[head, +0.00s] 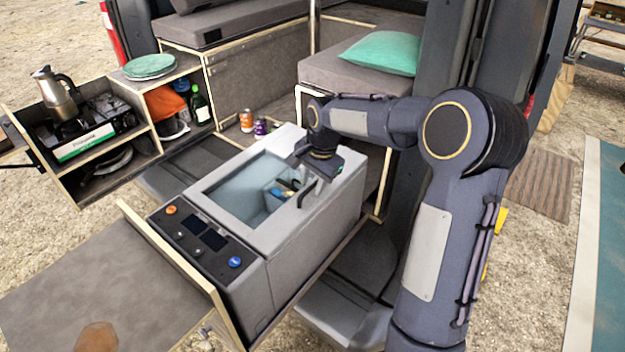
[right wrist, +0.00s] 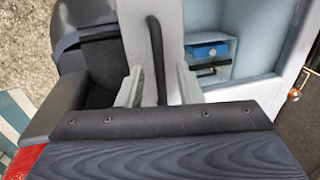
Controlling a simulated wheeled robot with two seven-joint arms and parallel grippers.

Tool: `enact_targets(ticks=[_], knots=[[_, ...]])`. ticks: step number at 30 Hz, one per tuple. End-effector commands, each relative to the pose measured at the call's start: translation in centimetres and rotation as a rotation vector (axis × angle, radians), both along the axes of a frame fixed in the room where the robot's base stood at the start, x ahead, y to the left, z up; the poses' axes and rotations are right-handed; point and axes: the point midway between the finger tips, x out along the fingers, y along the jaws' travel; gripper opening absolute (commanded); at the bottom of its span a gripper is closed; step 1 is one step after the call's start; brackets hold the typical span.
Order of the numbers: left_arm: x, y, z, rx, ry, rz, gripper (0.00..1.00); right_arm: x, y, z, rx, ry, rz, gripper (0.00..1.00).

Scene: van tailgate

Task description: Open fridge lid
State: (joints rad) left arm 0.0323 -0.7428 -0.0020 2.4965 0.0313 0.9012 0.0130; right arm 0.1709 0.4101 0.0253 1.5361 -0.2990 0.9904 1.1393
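The grey fridge box (head: 312,246) stands on a slide-out tray at the van's tailgate. Its lid (head: 215,204) appears to lie flat, with a pale frame around a window that shows the bluish inside. A black bar handle (head: 307,193) stands on the lid's right side; it also shows in the right wrist view (right wrist: 156,50). My right gripper (right wrist: 158,92) is open, its two pale fingers on either side of the handle, with gaps visible. In the head view the right gripper (head: 312,178) is over the lid, its fingertips partly hidden. My left gripper is out of view.
A control panel (head: 203,239) is at the fridge's front end. A slide-out kitchen with a stove (head: 95,130) and kettle (head: 57,93) stands at left. Two cans (head: 246,121) stand behind the fridge. A cushioned bench (head: 350,75) lies behind.

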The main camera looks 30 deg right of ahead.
Motion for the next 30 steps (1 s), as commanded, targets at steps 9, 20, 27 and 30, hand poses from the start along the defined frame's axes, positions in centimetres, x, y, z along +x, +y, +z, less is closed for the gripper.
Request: enact_targets(ticks=[9, 20, 27, 30], knots=[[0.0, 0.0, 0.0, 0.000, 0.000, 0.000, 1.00, 0.0, 0.0, 0.0, 0.000, 0.000, 0.000, 0.16], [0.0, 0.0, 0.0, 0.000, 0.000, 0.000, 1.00, 0.0, 0.0, 0.0, -0.001, 0.000, 0.000, 0.00], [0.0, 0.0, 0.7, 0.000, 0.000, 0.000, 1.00, 0.1, 0.4, 1.0, 0.000, -0.002, 0.001, 0.00], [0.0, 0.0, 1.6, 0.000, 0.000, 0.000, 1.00, 0.3, 0.9, 2.3, 0.000, -0.003, 0.003, 0.00]])
